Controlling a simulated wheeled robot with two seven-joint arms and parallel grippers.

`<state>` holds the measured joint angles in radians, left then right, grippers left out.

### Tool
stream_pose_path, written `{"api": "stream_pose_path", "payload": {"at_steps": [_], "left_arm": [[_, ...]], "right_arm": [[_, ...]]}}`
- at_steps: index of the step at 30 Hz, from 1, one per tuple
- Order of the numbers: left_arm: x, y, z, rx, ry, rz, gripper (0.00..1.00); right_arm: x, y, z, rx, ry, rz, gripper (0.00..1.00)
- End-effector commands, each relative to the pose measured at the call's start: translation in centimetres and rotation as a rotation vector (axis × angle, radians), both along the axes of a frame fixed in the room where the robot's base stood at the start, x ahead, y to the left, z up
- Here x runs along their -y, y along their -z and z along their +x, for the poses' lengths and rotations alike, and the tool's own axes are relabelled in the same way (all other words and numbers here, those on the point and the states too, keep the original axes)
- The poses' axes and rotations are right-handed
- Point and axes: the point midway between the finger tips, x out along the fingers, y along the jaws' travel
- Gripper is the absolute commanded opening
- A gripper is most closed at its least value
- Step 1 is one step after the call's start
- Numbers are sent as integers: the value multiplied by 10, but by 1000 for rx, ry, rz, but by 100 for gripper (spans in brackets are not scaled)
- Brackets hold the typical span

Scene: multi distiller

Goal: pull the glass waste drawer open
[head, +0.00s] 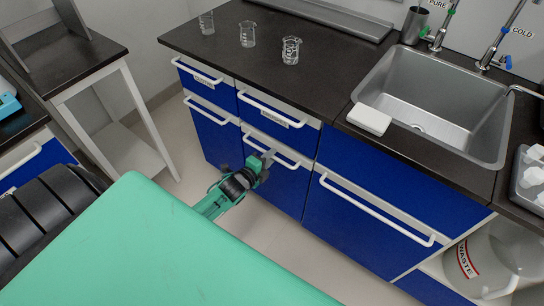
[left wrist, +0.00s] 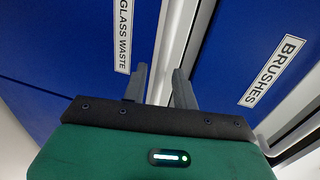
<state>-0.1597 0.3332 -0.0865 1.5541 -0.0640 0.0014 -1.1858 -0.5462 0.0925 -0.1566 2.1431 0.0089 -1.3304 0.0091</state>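The GLASS WASTE label (left wrist: 124,35) is on a blue front at the left of the left wrist view, close to my gripper. A BRUSHES label (left wrist: 274,72) is on the blue front to the right. In the head view, my left gripper (head: 264,164) is at the white handle (head: 283,157) of the lower middle blue front. In the wrist view its two dark fingers (left wrist: 160,88) are apart, with a pale strip beyond the gap. I cannot tell whether they touch the handle. The drawers look closed. My right gripper is out of view.
Several glass beakers (head: 247,34) stand on the dark counter (head: 225,45) above. A sink (head: 430,100) and a white block (head: 369,120) are to the right. A WASTE container (head: 485,265) is at lower right. A side table (head: 70,65) is at left. Floor shows before the cabinets.

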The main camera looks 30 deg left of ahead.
Motion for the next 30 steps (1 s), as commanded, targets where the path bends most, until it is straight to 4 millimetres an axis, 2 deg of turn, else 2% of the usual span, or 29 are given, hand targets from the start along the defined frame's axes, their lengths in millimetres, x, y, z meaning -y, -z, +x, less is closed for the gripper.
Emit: {"api": "stream_pose_path", "payload": {"at_steps": [6,15,20,30], "left_arm": [[1,3,15,0,-1,0,29],[1,3,16,0,0,0,29],[1,3,16,0,0,0,0],[1,3,11,-2,0,0,0]], "right_arm": [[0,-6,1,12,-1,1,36],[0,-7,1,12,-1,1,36],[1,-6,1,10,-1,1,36],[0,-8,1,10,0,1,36]]}}
